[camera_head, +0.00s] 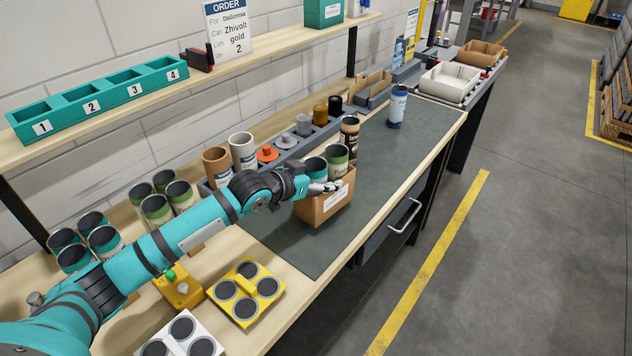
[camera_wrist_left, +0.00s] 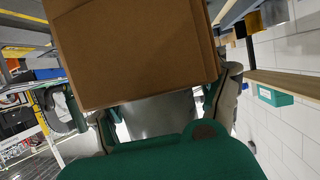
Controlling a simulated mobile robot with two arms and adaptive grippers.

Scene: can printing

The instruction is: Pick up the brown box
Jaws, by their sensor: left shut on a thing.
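The brown box (camera_head: 325,207), open-topped with a white label on its front, is at the near part of the dark green mat (camera_head: 407,148). Cans with teal and green bands stand in it. My left gripper (camera_head: 325,187) reaches over from the left and is shut at the box's upper edge. I cannot tell whether the box touches the mat. My right gripper is not in view.
A dark-labelled can (camera_head: 349,133) stands behind the box, and a blue can (camera_head: 397,107) stands farther along the mat. A yellow holder (camera_head: 267,287) and a yellow button box (camera_head: 178,287) lie near my arm. The mat's right half is mostly clear.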

